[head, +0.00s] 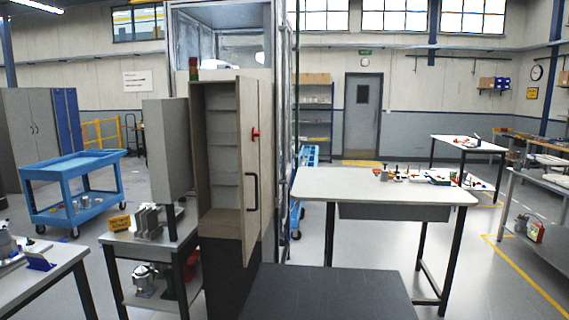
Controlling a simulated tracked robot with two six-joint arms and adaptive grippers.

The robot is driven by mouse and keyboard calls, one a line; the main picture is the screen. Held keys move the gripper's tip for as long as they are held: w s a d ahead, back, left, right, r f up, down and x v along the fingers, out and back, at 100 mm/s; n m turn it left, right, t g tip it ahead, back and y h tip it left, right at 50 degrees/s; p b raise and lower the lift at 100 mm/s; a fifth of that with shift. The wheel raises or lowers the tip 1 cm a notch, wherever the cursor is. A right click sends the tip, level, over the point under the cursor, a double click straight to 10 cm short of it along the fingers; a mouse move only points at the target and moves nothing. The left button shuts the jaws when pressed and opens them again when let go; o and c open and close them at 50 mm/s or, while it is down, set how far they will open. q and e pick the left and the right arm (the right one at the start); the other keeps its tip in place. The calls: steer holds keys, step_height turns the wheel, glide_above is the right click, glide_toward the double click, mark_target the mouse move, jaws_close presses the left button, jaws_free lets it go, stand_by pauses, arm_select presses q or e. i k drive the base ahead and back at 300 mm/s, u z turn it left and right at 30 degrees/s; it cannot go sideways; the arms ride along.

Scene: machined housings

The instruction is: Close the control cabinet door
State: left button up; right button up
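The control cabinet (218,228) is tall and beige. It stands on a dark base a little left of the middle of the head view. Its front is open, and several inner shelves (223,172) show. The cabinet door (251,150) stands open on the right side of the opening, seen at a steep angle. It carries a black bar handle (252,191) and a red knob (255,134). A small red and green stack light (193,68) sits on top of the cabinet. Neither of my grippers is in view.
A white worktable (330,184) with small parts stands right of the door. A small bench (120,239) with a yellow sign stands left of the cabinet. A blue cart (70,186) is farther left. A glazed enclosure (222,18) is behind. Open floor lies at right.

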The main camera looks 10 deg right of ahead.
mark_target(247, 88)
steer(key=z, duration=0.45)
steer(key=i, duration=1)
steer(key=u, duration=1.85)
steer(key=k, duration=0.5)
steer(key=z, duration=0.3)
